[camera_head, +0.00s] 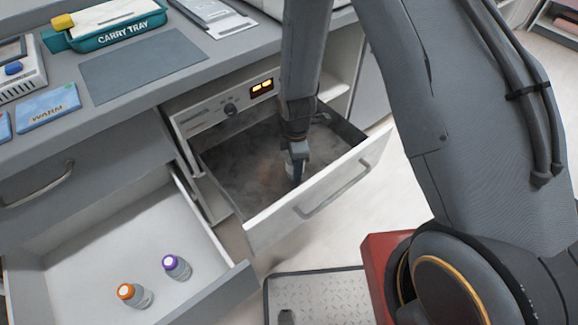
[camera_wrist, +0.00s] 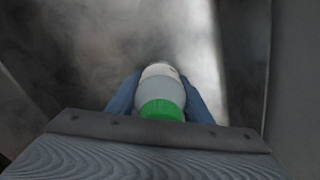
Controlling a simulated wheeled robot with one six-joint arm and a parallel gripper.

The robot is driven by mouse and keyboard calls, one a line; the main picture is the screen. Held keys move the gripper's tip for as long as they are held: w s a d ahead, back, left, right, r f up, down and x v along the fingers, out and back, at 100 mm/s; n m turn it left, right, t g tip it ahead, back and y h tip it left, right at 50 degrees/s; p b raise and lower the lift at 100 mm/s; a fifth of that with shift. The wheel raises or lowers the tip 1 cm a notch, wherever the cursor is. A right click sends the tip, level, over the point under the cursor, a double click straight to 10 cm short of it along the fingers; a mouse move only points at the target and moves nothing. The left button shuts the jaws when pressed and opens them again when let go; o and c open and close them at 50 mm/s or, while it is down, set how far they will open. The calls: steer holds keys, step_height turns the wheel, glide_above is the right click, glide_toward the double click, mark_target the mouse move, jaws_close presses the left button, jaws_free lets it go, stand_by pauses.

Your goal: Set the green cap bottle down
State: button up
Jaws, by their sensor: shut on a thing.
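The green cap bottle (camera_wrist: 162,95) shows in the wrist view between the two blue fingers of my gripper (camera_wrist: 161,92), with its green cap toward the camera. My gripper is shut on it. In the head view my gripper (camera_head: 297,165) reaches down into the open steaming drawer (camera_head: 345,178), and only a small pale part of the bottle shows beside the fingers. Vapour hides the drawer floor, so I cannot tell whether the bottle touches it.
A lower open drawer (camera_head: 110,235) at left holds an orange-capped bottle (camera_head: 135,295) and a purple-capped bottle (camera_head: 176,267). On the counter are a teal carry tray (camera_head: 110,36), a grey mat (camera_head: 142,65) and a blue WARM pack (camera_head: 48,106). The steaming drawer's walls stand close around my gripper.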

steer(key=shift+f, duration=0.2)
steer(key=shift+f, duration=0.1)
steer(key=o, duration=1.2)
step_height(320, 180, up, 12)
steer(key=shift+r, duration=0.15)
